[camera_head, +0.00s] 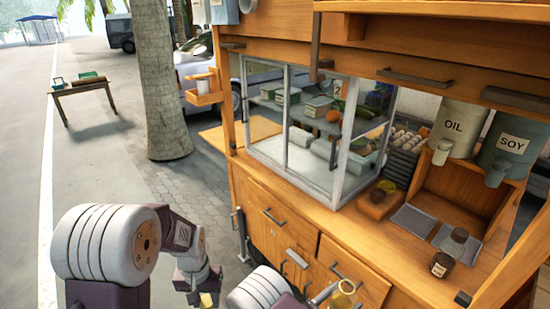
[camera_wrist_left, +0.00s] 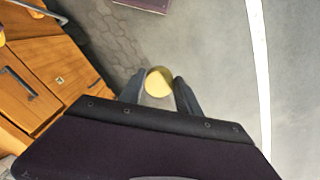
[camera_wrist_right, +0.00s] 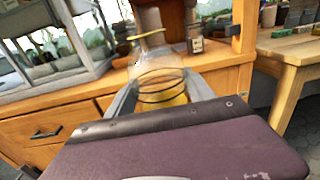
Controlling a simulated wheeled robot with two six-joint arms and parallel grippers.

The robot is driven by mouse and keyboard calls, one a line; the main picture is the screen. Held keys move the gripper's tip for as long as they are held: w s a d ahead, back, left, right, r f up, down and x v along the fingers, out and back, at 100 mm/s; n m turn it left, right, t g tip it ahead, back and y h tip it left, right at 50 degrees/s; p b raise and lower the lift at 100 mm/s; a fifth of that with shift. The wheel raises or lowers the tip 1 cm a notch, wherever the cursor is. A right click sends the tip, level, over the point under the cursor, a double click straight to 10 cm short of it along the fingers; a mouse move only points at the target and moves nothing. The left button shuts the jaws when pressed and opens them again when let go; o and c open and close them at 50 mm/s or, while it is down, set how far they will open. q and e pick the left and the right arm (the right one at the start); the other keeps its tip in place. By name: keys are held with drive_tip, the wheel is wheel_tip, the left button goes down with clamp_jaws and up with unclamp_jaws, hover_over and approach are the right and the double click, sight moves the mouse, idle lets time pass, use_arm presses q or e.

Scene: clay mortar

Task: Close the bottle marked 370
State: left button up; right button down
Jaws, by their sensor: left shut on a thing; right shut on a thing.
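A clear glass bottle (camera_wrist_right: 162,85) with yellow liquid inside is held between the fingers of my right gripper (camera_wrist_right: 165,95). It also shows at the bottom of the head view (camera_head: 343,297), in front of the cart's drawers. No 370 mark can be read on it from here. My left gripper (camera_wrist_left: 159,92) is shut on a small round yellow cap (camera_wrist_left: 159,81), well out over the paved ground. In the head view the yellow cap (camera_head: 207,299) is low, left of the bottle and apart from it.
The wooden cart counter (camera_head: 330,207) carries a glass display case (camera_head: 310,140), grey trays (camera_head: 413,220) and a labelled dark jar (camera_head: 442,264). OIL (camera_head: 455,127) and SOY (camera_head: 512,142) dispensers hang at the right. Open pavement lies left of the cart.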

use_arm(q)
drive_tip(key=shift+f, duration=0.1)
use_arm(e)
drive_tip(key=shift+f, duration=0.1)
drive_tip(key=w+a+r+n+t+y, duration=0.1)
drive_tip(key=a+n+t+y, duration=0.2)
drive_tip(key=a, duration=1.1)
drive_tip(key=shift+w+a+r+n+t+y, duration=0.35)
drive_tip(key=shift+t+y, duration=0.15)
drive_tip(key=shift+y, duration=0.1)
